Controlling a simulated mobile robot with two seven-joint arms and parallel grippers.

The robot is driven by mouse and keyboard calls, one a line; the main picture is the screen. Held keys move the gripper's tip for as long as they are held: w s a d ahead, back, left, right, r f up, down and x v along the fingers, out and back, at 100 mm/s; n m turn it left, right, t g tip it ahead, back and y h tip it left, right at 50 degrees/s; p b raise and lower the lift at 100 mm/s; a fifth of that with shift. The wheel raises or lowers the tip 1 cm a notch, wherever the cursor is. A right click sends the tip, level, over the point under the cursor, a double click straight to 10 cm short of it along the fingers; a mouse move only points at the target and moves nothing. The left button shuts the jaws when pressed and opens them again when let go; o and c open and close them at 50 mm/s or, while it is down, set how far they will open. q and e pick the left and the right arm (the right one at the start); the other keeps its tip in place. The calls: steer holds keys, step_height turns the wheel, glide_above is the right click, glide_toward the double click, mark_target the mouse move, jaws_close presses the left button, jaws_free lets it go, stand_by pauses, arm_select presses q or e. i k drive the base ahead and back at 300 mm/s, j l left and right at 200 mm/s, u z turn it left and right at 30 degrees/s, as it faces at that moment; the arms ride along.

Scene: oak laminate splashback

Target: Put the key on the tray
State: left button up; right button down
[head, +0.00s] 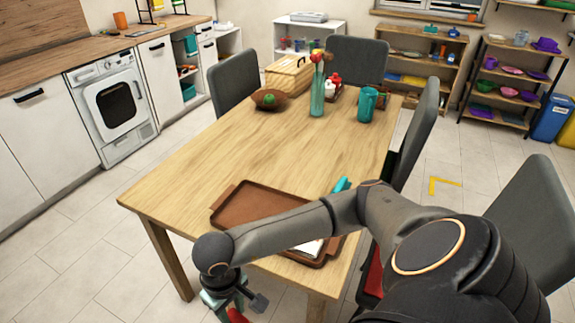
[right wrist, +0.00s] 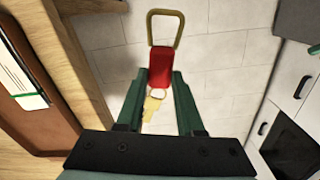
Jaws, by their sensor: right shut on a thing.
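The key (right wrist: 153,105) is brass and hangs on a ring from a red fob with a brass loop. My right gripper (right wrist: 160,78) is shut on the red fob, with the key between its green fingers. In the head view the right gripper (head: 222,298) is low at the bottom, beyond the table's front edge and over the floor; a bit of red (head: 237,315) shows there. The brown tray (head: 262,203) lies on the table near its front edge, partly hidden by my right arm. It also shows at the left of the right wrist view (right wrist: 35,132). My left gripper is out of view.
A white item (head: 308,247) lies on the tray's right part, and a teal item (head: 341,184) is by its far right corner. A vase (head: 317,95), mug (head: 367,104) and bowl (head: 268,99) stand farther back on the table (head: 200,165). Chairs stand along its right side.

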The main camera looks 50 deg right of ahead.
mark_target(253, 211)
steer(key=i+j+z, duration=0.15)
steer(key=i+z, duration=0.15)
steer(key=z, duration=0.15)
steer(key=i+j+z, duration=0.25)
steer(key=z, duration=0.2)
steer(key=i+j+z, duration=0.6)
steer(key=j, duration=0.25)
